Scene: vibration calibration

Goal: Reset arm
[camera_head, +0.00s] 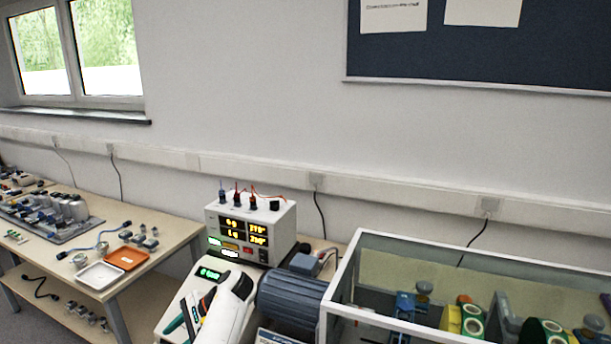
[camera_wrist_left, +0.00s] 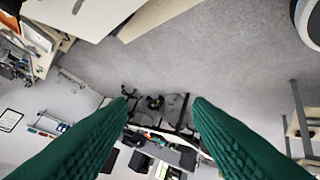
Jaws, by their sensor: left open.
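My left arm (camera_head: 228,312) shows at the bottom of the head view, white with dark and green parts, in front of the instruments on the bench. Its gripper, with two green ridged fingers, fills the sides of the left wrist view (camera_wrist_left: 160,98). The fingers are wide apart with nothing between them. Beyond them are the grey floor and distant furniture, seen at a steep tilt. My right gripper is in neither view.
A white meter box (camera_head: 250,228) with lit displays stands behind my arm. A blue-grey motor (camera_head: 292,296) and a glass-walled case (camera_head: 345,296) are close on the right. A side table (camera_head: 170,236) with trays stands left.

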